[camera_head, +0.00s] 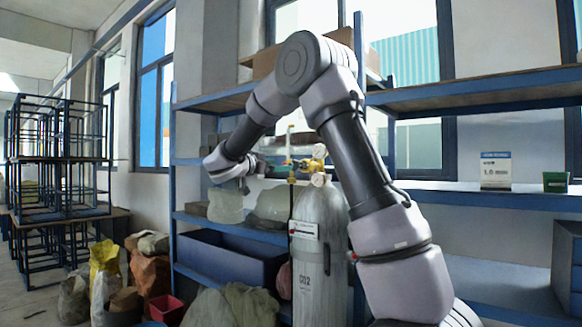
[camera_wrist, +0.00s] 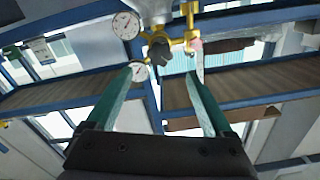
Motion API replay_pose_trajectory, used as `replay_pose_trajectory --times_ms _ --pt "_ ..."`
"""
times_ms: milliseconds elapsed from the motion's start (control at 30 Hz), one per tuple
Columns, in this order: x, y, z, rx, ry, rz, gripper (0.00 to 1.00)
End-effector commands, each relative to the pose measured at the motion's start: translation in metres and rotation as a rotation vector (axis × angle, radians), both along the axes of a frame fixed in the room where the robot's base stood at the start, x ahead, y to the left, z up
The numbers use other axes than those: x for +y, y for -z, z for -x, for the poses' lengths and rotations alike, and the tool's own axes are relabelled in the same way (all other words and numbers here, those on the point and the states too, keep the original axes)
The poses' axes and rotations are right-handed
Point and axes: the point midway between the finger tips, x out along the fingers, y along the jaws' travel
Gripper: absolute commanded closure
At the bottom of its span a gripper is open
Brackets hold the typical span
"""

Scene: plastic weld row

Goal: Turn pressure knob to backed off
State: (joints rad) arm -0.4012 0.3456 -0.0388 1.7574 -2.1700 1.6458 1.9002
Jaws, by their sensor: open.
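The pressure knob (camera_wrist: 158,52) is dark and sits on a brass regulator (camera_wrist: 181,38) in the wrist view. One round white gauge (camera_wrist: 126,25) is at its upper left and a second gauge (camera_wrist: 138,72) is lower, beside the left finger. My gripper (camera_wrist: 162,76) is open, its two green fingers pointing toward the regulator, with the knob showing between and beyond the tips. No contact with the knob is visible. In the head view the regulator (camera_head: 308,164) tops a grey gas cylinder (camera_head: 318,262), with my arm's end to its left. The knob is too small to make out there.
Blue shelving (camera_head: 215,230) stands behind the cylinder, with a blue bin (camera_head: 230,259) on a lower shelf. Sacks (camera_head: 104,278) and a red bucket (camera_head: 168,310) are on the floor at left. A sign card (camera_head: 496,171) and green container (camera_head: 555,182) are on the right shelf.

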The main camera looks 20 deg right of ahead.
Motion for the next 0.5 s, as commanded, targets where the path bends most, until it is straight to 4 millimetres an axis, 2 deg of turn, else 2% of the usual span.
replay_pose_trajectory --times_ms 300,500 --pt "-0.050 0.001 -0.032 0.004 0.004 0.000 0.14" --pt "-0.073 0.001 -0.048 0.002 0.002 -0.002 0.14"
